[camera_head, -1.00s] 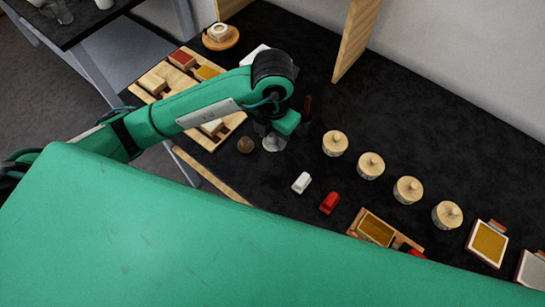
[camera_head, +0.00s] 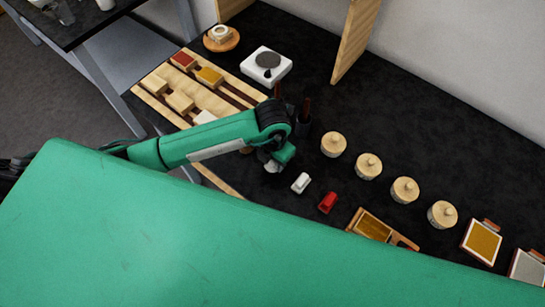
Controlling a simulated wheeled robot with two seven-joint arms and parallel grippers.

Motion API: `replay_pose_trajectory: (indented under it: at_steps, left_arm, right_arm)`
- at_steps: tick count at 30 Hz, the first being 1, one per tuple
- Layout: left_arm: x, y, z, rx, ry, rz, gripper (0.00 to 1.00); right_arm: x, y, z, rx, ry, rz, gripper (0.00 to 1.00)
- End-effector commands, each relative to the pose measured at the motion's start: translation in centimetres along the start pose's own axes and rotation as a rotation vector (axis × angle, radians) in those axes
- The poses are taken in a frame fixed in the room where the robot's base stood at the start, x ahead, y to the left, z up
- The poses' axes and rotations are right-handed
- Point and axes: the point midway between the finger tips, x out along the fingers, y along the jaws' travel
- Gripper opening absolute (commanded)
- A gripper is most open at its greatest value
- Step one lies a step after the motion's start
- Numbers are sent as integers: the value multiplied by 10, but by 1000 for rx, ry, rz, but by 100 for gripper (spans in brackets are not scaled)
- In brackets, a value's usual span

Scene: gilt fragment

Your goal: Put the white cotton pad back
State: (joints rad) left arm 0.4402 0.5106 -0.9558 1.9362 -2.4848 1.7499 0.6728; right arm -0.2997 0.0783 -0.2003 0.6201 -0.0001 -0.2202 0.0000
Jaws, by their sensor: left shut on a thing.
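My left gripper (camera_head: 276,160) points down over the dark table, left of the small white block. It is shut on a pale, rounded piece that I take to be the white cotton pad (camera_head: 271,167); the fingers and wrist hide most of it. I cannot tell whether the pad touches the table. My right gripper is not in view.
A small white block (camera_head: 301,183) and a red one (camera_head: 327,202) lie close to the right. Lidded jars (camera_head: 368,166) stand in a row beyond. A dark cup of tools (camera_head: 303,124) is behind the wrist. A wooden tray (camera_head: 150,95) and a white box (camera_head: 266,65) are farther back.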

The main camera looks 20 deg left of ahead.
Motion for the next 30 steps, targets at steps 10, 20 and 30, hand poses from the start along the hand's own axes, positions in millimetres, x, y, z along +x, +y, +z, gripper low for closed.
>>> replay_pose_trajectory:
  at_steps: [10,20,30]
  left_arm:
    - [2,0,0,0,0,0,64]
    - [-3,0,1,0,-2,-1,64]
    - [-71,0,2,2,-7,0,64]
  right_arm:
    - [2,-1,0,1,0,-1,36]
    - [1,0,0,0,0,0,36]
    - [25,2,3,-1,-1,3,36]
